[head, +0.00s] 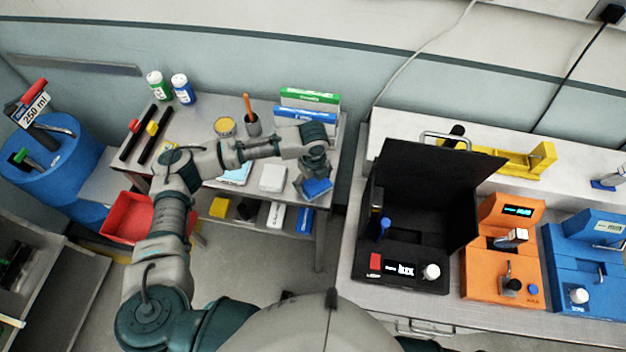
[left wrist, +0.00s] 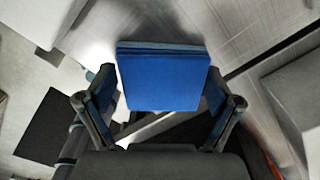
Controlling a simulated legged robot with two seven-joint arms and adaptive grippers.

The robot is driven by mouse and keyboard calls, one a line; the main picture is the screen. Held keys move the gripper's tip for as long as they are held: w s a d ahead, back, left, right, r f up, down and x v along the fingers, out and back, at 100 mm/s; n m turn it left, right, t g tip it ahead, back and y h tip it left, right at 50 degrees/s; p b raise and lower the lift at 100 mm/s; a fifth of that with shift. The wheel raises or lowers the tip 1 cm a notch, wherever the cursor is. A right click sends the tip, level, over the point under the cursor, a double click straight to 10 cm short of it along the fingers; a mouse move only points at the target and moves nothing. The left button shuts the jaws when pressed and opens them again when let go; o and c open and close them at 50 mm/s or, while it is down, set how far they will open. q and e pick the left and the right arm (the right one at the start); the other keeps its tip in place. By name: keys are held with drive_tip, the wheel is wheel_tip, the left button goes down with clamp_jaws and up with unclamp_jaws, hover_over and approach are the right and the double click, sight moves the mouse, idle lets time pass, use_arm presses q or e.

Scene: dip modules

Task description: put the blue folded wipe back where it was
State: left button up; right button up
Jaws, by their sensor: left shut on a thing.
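The blue folded wipe (left wrist: 163,80) is between the fingers of my left gripper (left wrist: 160,100) in the left wrist view. The gripper is shut on it. In the head view my left gripper (head: 313,178) is at the right end of the grey side table (head: 262,112), with the blue wipe (head: 317,188) below it near the table's front right edge. I cannot tell whether the wipe touches the table top. A white folded stack (head: 272,178) lies just to the left of it. My right gripper does not show.
A light blue pad (head: 236,173), a yellow tin (head: 224,127), a pen cup (head: 252,124) and green and blue boxes (head: 306,115) stand on the side table. A red bin (head: 130,218) is at its left. An open black case (head: 412,250) and orange device (head: 505,260) stand on the right bench.

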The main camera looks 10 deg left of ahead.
sight(313, 181)
use_arm(q)
drive_tip(key=o, duration=0.9)
drive_tip(key=shift+f, duration=0.15)
drive_tip(key=shift+r, duration=0.45)
wheel_tip(313, 181, up, 11)
drive_tip(key=shift+r, duration=0.15)
